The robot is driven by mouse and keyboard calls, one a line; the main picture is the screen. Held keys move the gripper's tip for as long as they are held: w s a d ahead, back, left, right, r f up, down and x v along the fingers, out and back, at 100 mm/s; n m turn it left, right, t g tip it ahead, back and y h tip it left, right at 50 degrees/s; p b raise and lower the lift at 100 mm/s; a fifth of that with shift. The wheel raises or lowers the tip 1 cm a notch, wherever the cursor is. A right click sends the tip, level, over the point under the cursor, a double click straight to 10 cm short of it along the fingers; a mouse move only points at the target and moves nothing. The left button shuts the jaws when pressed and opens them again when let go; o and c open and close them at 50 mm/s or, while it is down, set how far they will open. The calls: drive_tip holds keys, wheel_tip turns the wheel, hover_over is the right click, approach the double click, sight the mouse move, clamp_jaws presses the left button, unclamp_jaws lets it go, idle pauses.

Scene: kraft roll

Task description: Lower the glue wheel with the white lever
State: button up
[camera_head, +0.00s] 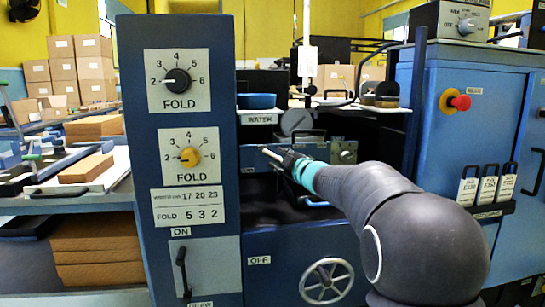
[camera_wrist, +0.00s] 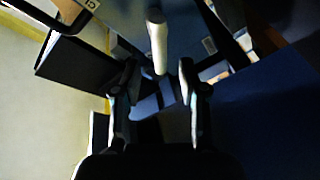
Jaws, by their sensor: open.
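My gripper (camera_head: 272,154) reaches into the bay of the blue machine, its tips pointing left and away. In the wrist view my gripper (camera_wrist: 158,78) is open, with one finger on each side and nothing between the pads. A white rod-like lever (camera_wrist: 157,40) with a rounded end stands just beyond the fingertips, roughly centred between them. Whether it touches a finger cannot be told. I cannot pick this lever out surely in the head view. A grey disc (camera_head: 296,122) behind my gripper may be the glue wheel.
A blue panel (camera_head: 183,250) with FOLD knobs and a black handle (camera_head: 182,272) stands left of my gripper. A handwheel (camera_head: 326,281) is below. A blue cabinet with a red button (camera_head: 460,102) is at right. A WATER shelf (camera_head: 262,116) lies above.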

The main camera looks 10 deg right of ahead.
sight(273, 156)
drive_tip(key=shift+x, duration=2.15)
clamp_jaws()
